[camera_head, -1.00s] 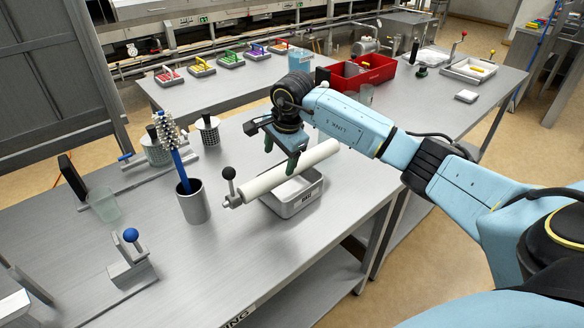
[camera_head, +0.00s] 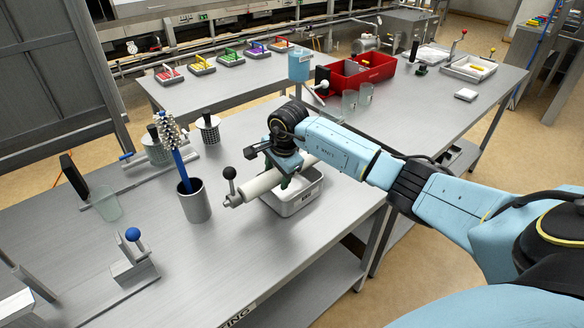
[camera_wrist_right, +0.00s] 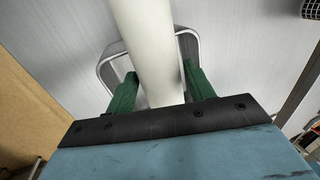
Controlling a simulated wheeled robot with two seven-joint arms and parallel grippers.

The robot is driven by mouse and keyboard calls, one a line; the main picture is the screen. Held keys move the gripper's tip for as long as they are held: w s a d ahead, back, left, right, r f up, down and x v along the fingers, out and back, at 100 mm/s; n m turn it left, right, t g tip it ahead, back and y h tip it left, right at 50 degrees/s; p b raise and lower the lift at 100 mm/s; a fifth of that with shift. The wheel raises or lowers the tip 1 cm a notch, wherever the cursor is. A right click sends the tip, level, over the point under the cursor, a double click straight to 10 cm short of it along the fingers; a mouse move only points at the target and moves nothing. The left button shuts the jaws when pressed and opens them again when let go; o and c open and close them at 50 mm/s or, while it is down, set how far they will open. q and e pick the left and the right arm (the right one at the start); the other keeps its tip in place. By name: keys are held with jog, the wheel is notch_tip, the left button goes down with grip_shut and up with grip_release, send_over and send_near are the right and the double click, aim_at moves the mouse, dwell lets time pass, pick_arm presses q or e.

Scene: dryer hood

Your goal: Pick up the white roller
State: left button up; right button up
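The white roller (camera_head: 260,185) lies across a small metal tray (camera_head: 293,204) on the near table, with a black-knobbed handle at its left end. My right gripper (camera_head: 288,180) is down over the roller's middle. In the right wrist view the roller (camera_wrist_right: 146,45) runs between the two green fingers of my right gripper (camera_wrist_right: 162,88). The fingers are open, one on each side. A gap shows on the left and the right finger is close to the roller. The tray rim (camera_wrist_right: 190,32) shows beneath. My left gripper is not in view.
A metal cup with a brush (camera_head: 194,202) stands left of the roller. A blue-knobbed stand (camera_head: 132,262) is near the front left. A red bin (camera_head: 375,68) and a blue container (camera_head: 299,66) sit on the far table. The near table's front middle is clear.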

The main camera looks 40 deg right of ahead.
jog(key=c, duration=0.9)
jog(key=shift+r, duration=0.1)
jog(key=shift+c, duration=0.8)
